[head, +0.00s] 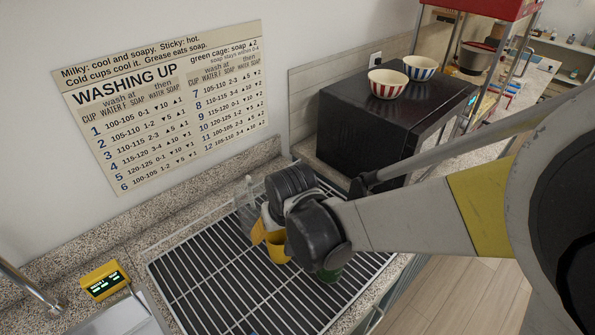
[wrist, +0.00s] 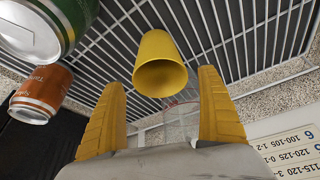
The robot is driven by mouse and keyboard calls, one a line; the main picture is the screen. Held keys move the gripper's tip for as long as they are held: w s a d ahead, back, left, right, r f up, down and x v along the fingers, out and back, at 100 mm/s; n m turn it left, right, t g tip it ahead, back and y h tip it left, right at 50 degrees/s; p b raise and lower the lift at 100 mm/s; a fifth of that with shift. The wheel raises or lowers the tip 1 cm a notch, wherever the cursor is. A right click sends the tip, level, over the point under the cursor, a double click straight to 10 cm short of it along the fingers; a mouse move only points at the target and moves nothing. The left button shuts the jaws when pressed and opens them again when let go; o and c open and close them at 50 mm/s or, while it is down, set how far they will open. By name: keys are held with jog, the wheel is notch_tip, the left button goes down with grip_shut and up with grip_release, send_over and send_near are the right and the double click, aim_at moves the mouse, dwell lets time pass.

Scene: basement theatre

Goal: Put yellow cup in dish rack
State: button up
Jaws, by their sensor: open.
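The yellow cup (head: 278,248) is in the dish rack (head: 178,292), partly hidden behind my gripper (head: 262,234) in the head view. In the wrist view the cup (wrist: 162,62) is over the rack's wires (wrist: 233,30), with its mouth facing the camera. My gripper (wrist: 163,88) is open, its two yellow fingers apart on either side of the cup's line. The cup lies just beyond the fingertips, and no finger is seen pressing on it. Whether the cup stands upright or leans is hard to tell.
A green can (wrist: 45,25) and a brown-orange can (wrist: 42,92) are left of the cup in the wrist view. A black box (head: 385,115) with two striped bowls stands behind the rack. The rack's front left is clear.

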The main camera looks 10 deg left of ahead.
aim_at(277, 241)
jog(key=b+x, duration=0.2)
jog(key=x, duration=0.3)
jog(key=shift+s+f, duration=0.1)
jog(key=shift+f, duration=0.2)
jog(key=shift+r, duration=0.1)
jog(key=c, duration=1.4)
